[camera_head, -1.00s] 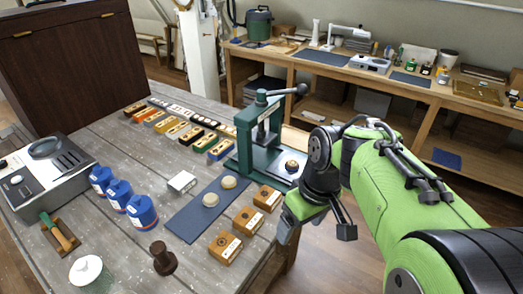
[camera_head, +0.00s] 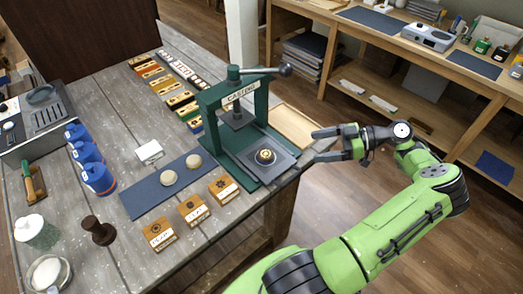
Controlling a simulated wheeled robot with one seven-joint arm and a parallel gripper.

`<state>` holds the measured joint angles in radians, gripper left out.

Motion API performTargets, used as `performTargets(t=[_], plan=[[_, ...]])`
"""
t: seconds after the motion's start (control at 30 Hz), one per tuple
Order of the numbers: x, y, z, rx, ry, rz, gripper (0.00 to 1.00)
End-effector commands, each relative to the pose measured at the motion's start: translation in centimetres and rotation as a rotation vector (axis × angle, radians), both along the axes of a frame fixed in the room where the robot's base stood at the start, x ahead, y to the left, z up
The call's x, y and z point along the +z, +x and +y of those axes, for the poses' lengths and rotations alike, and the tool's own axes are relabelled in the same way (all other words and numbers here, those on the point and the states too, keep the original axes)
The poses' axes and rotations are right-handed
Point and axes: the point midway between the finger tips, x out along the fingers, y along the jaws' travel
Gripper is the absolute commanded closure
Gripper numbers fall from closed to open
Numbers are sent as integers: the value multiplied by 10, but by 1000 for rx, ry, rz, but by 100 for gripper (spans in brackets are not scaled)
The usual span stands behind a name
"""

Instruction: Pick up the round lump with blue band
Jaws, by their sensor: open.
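I cannot make out a blue band on either. A third round piece (camera_head: 265,156), dark with a tan top, sits on the plate of the green press (camera_head: 215,122). My gripper (camera_head: 322,144) is open and empty, its fingers pointing left, off the table's right edge and to the right of the press. It is apart from all the lumps.
Three wooden blocks (camera_head: 191,209) line the table's front edge by the mat. Rows of small coloured blocks (camera_head: 166,87) lie behind. Floor is clear right of the table.

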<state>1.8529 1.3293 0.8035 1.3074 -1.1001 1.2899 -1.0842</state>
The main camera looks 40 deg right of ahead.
Motion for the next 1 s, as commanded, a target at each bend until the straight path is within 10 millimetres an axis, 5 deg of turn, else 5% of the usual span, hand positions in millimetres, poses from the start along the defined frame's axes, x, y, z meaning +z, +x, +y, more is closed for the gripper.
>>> performTargets(t=[0.3, 0.67, 0.97, 1.0], plan=[[-25, 51, 55, 3, 5, 8, 19], [-41, 90, 92, 3, 5, 8, 19], [-44, 96, 98, -1, 2, 8, 19], [-44, 96, 98, -1, 3, 9, 25]])
